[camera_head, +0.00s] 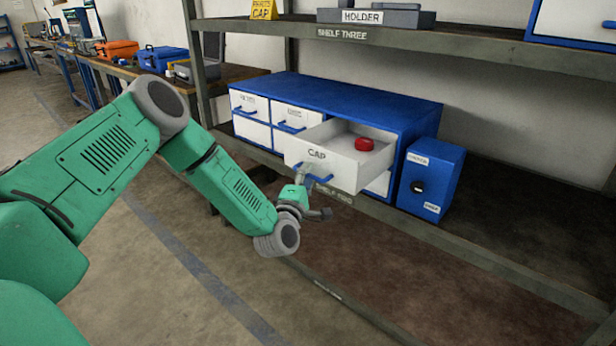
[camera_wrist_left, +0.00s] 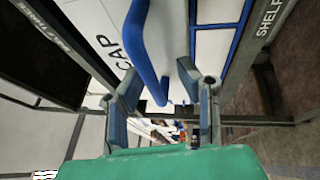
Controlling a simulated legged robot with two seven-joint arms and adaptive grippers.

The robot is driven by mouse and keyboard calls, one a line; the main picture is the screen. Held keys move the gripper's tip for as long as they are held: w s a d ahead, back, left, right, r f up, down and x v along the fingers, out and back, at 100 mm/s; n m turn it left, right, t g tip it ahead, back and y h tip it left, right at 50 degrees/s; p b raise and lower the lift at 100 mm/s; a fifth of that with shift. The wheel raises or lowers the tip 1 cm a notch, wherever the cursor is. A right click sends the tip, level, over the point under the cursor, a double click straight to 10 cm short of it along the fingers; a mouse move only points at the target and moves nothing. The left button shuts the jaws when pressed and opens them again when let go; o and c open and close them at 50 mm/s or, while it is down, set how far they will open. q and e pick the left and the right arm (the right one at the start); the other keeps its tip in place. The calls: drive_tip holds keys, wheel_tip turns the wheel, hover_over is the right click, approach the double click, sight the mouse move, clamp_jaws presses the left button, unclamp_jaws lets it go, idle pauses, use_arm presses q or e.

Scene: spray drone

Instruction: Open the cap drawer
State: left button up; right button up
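The white cap drawer (camera_head: 330,165), labelled "CAP", is pulled out of the blue drawer cabinet (camera_head: 340,97). A red cap (camera_head: 364,144) lies inside it. The drawer's blue handle (camera_head: 322,180) is on its front; it also shows large in the left wrist view (camera_wrist_left: 142,50). My left gripper (camera_head: 304,177) is at the handle. In the left wrist view, its two fingers (camera_wrist_left: 158,82) stand apart on either side of the handle, with visible gaps, so they do not look closed on it. My right gripper is not in view.
A blue box (camera_head: 431,180) with a black knob stands right of the cabinet on shelf two. Shelf three (camera_head: 400,38) runs above, with a holder (camera_head: 375,17) on it. Closed drawers (camera_head: 250,104) are left of the cap drawer. The floor in front is clear.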

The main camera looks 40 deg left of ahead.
use_arm(q)
drive_tip(key=shift+s+d, duration=0.1)
drive_tip(key=shift+s, duration=0.1)
drive_tip(key=v, duration=1.1)
drive_tip(key=shift+s+f, duration=0.2)
drive_tip(key=shift+s, duration=0.05)
drive_tip(key=shift+d, duration=0.1)
